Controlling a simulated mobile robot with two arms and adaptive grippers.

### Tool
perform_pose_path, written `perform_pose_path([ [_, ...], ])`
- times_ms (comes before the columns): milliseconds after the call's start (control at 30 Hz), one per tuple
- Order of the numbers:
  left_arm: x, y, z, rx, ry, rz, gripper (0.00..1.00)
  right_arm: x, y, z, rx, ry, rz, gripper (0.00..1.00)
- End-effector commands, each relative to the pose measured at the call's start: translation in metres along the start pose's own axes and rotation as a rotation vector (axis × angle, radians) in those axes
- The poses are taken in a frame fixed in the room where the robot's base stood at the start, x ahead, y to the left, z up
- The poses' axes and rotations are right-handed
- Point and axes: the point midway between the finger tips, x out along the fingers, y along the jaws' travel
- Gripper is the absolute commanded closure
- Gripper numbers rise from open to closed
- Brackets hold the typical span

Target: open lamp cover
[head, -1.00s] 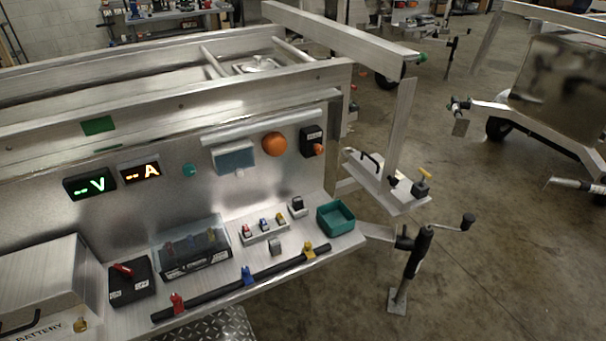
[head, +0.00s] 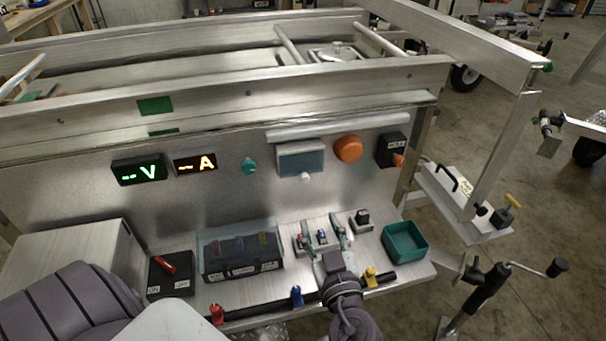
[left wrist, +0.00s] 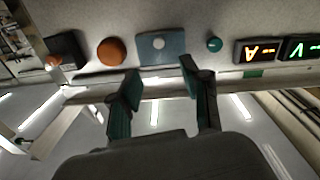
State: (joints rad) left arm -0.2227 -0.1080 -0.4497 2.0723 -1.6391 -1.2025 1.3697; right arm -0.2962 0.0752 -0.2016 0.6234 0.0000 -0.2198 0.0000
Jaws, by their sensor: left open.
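The lamp cover looks to be the blue-grey rectangular flap (head: 300,160) on the upright metal panel, below a pale bar. It has a small white knob (head: 305,177) at its lower edge and looks closed. In the left wrist view, which is upside down, the flap (left wrist: 170,52) lies ahead, between the directions of the two fingertips. My left gripper (head: 322,236) is open and empty, in front of and below the flap, apart from it. Its two green-padded fingers show in the left wrist view (left wrist: 160,76). My right gripper is not in view.
An orange dome (head: 348,149) and a black switch box (head: 391,150) sit right of the flap. A teal knob (head: 249,167) and two lit displays (head: 139,171) are left. Below, the shelf carries a clear-covered box (head: 240,254), small switches and a green tray (head: 405,242).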

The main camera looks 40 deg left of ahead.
Motion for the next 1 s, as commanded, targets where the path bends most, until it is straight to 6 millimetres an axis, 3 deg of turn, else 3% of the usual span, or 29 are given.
perform_pose_path([
  [200,0.032,0.001,-0.004,0.004,0.004,0.002,0.53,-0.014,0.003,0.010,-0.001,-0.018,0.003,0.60],
  [600,0.113,0.001,-0.003,0.007,0.002,0.002,0.53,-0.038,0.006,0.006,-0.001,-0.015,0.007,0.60],
  [800,0.132,0.002,0.000,0.008,-0.001,0.005,0.53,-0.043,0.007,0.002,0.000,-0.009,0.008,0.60],
  [1000,0.136,0.001,0.001,0.005,-0.002,0.004,0.53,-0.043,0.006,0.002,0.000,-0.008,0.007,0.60],
])
